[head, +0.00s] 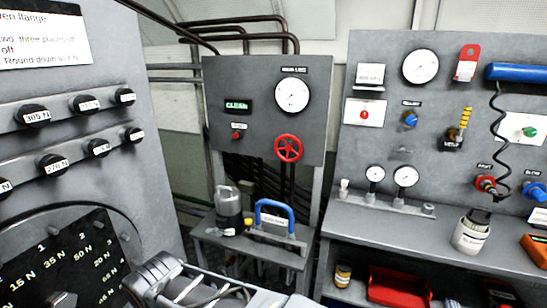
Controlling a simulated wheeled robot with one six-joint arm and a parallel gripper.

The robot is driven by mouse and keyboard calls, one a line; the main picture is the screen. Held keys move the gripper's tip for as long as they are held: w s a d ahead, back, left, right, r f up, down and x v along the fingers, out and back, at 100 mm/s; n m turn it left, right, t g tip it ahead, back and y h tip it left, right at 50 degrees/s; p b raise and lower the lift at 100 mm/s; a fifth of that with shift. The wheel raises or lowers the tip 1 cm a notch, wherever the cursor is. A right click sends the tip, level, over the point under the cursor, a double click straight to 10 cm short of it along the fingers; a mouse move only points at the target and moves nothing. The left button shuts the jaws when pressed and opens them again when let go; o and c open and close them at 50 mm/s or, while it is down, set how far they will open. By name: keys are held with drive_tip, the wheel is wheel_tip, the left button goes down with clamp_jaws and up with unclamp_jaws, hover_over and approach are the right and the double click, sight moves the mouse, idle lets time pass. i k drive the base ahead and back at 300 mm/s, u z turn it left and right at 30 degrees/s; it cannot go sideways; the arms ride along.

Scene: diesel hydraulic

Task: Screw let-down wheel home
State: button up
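A red spoked handwheel (288,148), which looks like the let-down wheel, sits on the lower right of the grey centre panel (225,88). It faces me, and nothing blocks it. How far it is screwed in cannot be told. A round white gauge (292,95) is above it on the same panel, with its label too small to read surely. Grey parts of my own arm (190,288) show at the bottom edge, well below and left of the wheel. I cannot make out my gripper's fingers.
Below the panel, a small stand (252,247) holds a dark-bodied jar (229,212) and a blue-handled item (275,214). A knobbed panel (100,190) stands close at left. At right, a bench (400,220) carries a white bottle (470,232) before a gauge board (430,115).

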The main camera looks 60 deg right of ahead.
sight(289, 147)
drive_tip(key=z, duration=0.55)
drive_tip(key=i, duration=0.9)
drive_tip(key=z, duration=0.7)
